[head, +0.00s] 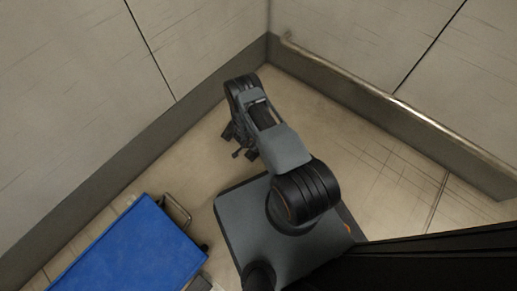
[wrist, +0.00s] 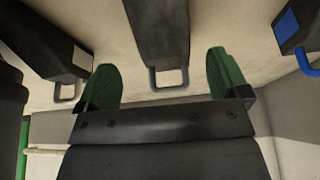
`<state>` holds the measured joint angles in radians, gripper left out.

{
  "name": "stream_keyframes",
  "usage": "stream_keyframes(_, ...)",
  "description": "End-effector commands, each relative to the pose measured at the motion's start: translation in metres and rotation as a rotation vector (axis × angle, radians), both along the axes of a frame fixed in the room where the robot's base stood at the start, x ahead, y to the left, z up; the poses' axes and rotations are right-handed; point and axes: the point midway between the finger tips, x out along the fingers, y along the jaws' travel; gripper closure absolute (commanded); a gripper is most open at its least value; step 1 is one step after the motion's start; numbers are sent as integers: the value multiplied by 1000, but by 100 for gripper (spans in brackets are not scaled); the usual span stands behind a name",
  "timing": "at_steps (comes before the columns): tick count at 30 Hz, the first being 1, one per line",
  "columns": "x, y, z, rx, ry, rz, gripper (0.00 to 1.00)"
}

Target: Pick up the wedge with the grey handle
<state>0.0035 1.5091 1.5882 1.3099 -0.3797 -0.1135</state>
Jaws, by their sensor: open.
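In the wrist view my gripper (wrist: 162,62) is open, with its two green pads wide apart and nothing between them in contact. A dark wedge (wrist: 157,30) with a grey loop handle (wrist: 168,80) lies beyond the gap between the pads, roughly centred. A second dark wedge (wrist: 48,42) with a pale label and a greyish handle is at the left. A third dark wedge (wrist: 293,20) with a blue patch and a handle is at the right, partly cut off. In the head view my gripper (head: 240,140) is low beside the wall; the wedges cannot be made out clearly there.
A blue-topped cart (head: 130,252) with a metal handle stands at the lower left in the head view. Walls meet in a corner behind my arm, with a rail (head: 370,88) along the right one. Tan floor (head: 185,170) is clear between the cart and the arm.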

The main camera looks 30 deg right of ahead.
Motion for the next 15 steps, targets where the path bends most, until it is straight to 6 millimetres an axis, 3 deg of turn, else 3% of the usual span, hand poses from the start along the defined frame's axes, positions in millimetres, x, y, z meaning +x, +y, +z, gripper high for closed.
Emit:
stream_keyframes(8,2,-4,-12,1,0,1,6)
stream_keyframes(15,8,-11,-39,1,0,-2,6)
